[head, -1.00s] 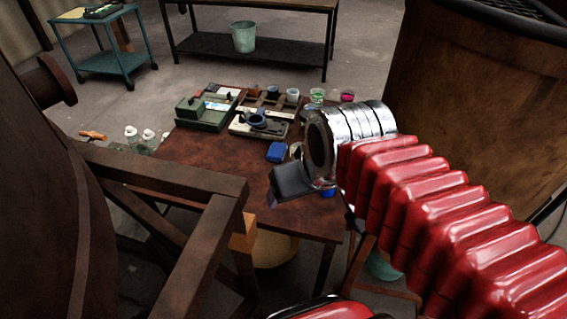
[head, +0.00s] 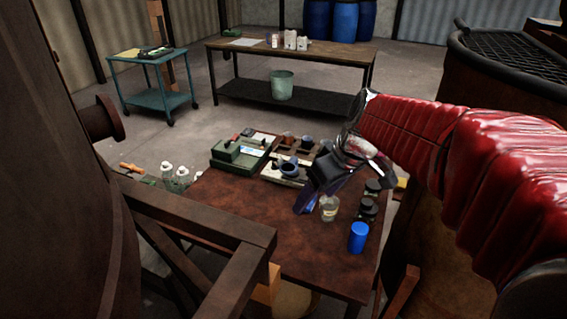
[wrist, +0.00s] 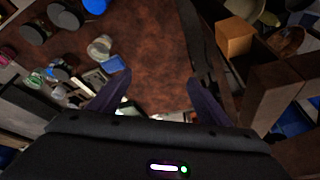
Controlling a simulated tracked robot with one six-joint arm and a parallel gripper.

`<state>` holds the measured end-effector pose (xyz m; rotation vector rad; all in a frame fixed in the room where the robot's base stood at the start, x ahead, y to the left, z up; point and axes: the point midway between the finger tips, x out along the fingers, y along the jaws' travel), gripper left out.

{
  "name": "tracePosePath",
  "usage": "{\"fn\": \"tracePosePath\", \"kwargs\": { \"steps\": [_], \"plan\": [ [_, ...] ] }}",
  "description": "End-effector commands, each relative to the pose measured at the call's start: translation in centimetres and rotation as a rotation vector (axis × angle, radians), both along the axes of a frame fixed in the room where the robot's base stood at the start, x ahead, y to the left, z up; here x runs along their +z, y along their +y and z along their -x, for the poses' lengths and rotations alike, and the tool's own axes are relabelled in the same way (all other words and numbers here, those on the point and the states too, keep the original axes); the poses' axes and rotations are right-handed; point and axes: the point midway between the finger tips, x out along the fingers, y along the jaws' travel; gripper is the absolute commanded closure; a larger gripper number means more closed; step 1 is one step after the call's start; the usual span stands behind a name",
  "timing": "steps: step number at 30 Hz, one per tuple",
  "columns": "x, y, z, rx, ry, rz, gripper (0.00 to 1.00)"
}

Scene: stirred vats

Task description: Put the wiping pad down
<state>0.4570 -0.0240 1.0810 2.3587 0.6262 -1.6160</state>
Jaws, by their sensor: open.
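The blue block is just beyond the left finger's tip, not between the fingers. The height of the fingertips above the table is hard to tell.
A clear jar (head: 329,208), a blue cylinder (head: 358,238) and dark-lidded jars (head: 367,210) stand at the table's right. A green instrument case (head: 238,152) and a grey device (head: 288,172) are at the back. A brown frame (head: 200,218) stands at front left. The table's front middle is clear.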

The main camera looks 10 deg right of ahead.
Motion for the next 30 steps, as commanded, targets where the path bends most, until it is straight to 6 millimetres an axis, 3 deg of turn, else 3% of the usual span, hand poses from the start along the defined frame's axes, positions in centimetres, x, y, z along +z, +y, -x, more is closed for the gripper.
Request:
{"fn": "tracePosePath", "kwargs": {
  "steps": [17,30],
  "plan": [
    [-4.2,-4.4,-8.9,0.225,-0.047,-0.074,0.29],
    [-9.1,-9.0,-14.8,0.378,-0.142,-0.124,0.29]
  ]
}}
